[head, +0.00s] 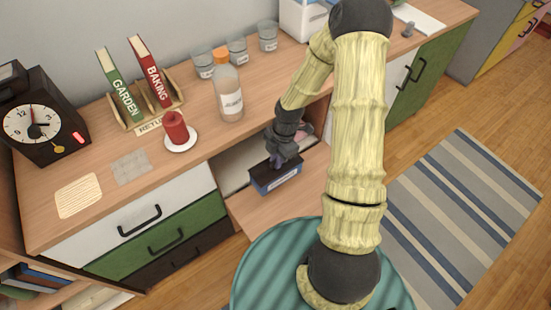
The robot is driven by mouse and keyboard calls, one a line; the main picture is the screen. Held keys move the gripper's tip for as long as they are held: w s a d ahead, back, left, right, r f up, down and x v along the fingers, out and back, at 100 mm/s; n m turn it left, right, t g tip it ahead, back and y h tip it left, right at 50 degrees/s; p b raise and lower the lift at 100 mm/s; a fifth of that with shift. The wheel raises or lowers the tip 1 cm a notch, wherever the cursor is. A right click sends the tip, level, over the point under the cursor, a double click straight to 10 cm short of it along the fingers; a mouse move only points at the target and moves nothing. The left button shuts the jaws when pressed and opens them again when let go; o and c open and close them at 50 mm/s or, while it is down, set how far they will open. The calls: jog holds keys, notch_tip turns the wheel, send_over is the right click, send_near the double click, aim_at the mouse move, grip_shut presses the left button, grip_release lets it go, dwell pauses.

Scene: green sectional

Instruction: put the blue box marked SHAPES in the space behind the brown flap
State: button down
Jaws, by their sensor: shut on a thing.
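The blue box (275,181) is dark-topped, with a pale label on its front that is too small to read. My gripper (277,163) is shut on its top from above. The box is at the front of the open space (232,160) in the cabinet, over the brown flap (262,212), which is folded down and out. I cannot tell whether the box touches the flap. My forearm hides the right part of the opening and flap. A pinkish-grey thing (306,130) shows partly inside, behind my gripper.
On the counter stand a clock (38,122), a rack of books (151,120), a red candle (175,128) on a saucer, a bottle (229,95) and several glasses (237,50). Shut drawers (150,215) lie left of the opening; a green door (432,70) is right.

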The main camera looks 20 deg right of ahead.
jog(key=shift+r+p, duration=0.1)
jog(key=shift+p, duration=0.2)
jog(key=shift+w+f+b, duration=0.1)
jog(key=shift+f+b, duration=1.1)
jog(key=shift+f, duration=1.25)
jog(key=shift+d+f+b, duration=0.1)
jog(key=shift+f+b, duration=0.7)
jog(key=shift+f, duration=0.2)
jog(key=shift+f+b, duration=0.8)
jog(key=shift+f, duration=0.85)
jog(key=c, duration=1.3)
grip_release()
